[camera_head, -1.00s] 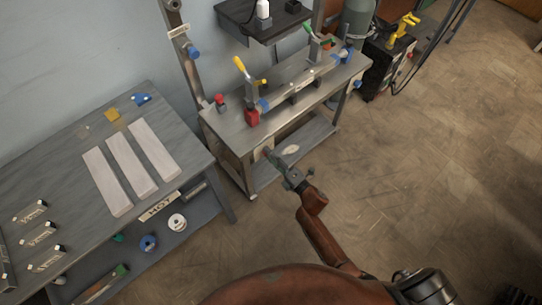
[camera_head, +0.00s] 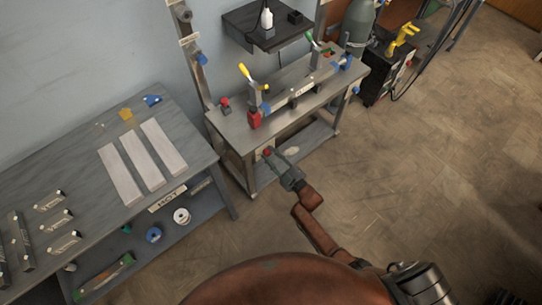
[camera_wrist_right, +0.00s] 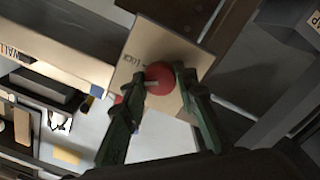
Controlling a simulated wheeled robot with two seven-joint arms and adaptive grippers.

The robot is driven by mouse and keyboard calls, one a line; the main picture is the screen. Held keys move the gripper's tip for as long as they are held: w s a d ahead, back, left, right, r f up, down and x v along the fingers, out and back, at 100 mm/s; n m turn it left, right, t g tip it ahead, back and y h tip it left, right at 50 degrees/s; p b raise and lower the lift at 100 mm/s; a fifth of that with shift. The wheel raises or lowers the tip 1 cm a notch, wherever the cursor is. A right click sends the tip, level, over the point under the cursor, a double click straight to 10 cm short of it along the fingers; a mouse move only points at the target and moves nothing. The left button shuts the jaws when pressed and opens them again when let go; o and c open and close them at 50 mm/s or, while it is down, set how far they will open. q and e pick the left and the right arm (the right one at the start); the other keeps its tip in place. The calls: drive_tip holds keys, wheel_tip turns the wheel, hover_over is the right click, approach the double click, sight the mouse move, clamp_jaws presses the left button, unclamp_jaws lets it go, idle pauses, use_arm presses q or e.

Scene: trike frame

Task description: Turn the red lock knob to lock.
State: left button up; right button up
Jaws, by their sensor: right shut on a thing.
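The red lock knob (camera_head: 267,152) sits on the front side of the welding table, below its top. In the right wrist view the round red knob (camera_wrist_right: 173,80) stands on a tan plate (camera_wrist_right: 150,42) marked with a word that looks like LOCK. A pale pointer mark shows at the knob's left edge. My right gripper (camera_head: 272,156) reaches the knob from the front. In the right wrist view its two green-grey fingers (camera_wrist_right: 163,86) are shut on the knob, one on each side. My left gripper is not in view.
The table (camera_head: 232,125) carries a tube in clamps with yellow (camera_head: 244,70) and green handles, and a small red knob block (camera_head: 225,104). A workbench (camera_head: 90,150) with pale bars stands at the left. Open floor (camera_head: 430,170) lies to the right.

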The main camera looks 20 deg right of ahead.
drive_tip(key=m+p, duration=0.1)
drive_tip(key=m, duration=0.1)
drive_tip(key=shift+r+m, duration=0.1)
drive_tip(key=shift+m, duration=0.2)
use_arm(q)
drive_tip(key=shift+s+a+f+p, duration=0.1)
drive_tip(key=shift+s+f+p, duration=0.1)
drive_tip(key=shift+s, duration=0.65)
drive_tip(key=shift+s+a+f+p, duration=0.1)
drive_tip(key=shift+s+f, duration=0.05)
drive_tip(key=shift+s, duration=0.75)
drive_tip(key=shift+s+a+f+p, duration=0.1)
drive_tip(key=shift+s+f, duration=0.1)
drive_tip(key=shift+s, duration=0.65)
use_arm(e)
drive_tip(key=shift+m, duration=1.7)
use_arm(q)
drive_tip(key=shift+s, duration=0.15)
use_arm(e)
drive_tip(key=o, duration=1.1)
drive_tip(key=shift+o, duration=0.2)
